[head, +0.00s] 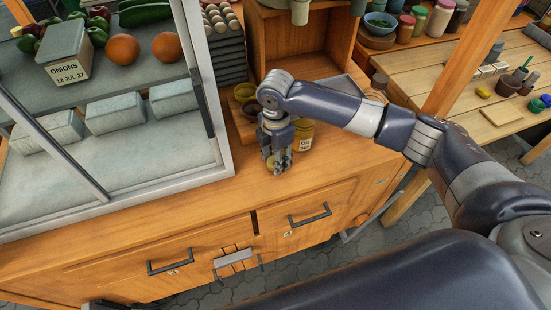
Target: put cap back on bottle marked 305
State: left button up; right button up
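A yellowish container with a pale label (305,144) stands on the wooden counter, just right of my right gripper and partly behind it. The small lettering on the label is not clear enough to read, and I cannot make out 305. My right gripper (279,167) points down close to the counter's front part. A small yellow piece (271,160) shows at its fingers; I cannot tell if it is the cap or if the fingers grip it. My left gripper is not in view.
A glass display case (205,95) stands close on the left. Small bowls (245,92) sit behind the gripper, before an open wooden box (300,45). Stacked egg trays (225,45) stand behind. The counter (215,205) is clear in front, above drawers with handles (310,216).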

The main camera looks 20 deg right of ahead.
jog(key=shift+r, duration=0.65)
jog(key=shift+s+r+b, duration=0.2)
jog(key=shift+r+b, duration=0.05)
jog(key=shift+r, duration=0.25)
jog(key=shift+s+r+b, duration=0.15)
jog(key=shift+r+b, duration=0.05)
jog(key=shift+r, duration=0.25)
jog(key=s, duration=0.5)
jog(key=s+a+r+b, duration=0.1)
jog(key=s, duration=0.9)
jog(key=shift+s+a+r, duration=0.15)
jog(key=shift+a+r, duration=0.1)
jog(key=shift+r, duration=0.05)
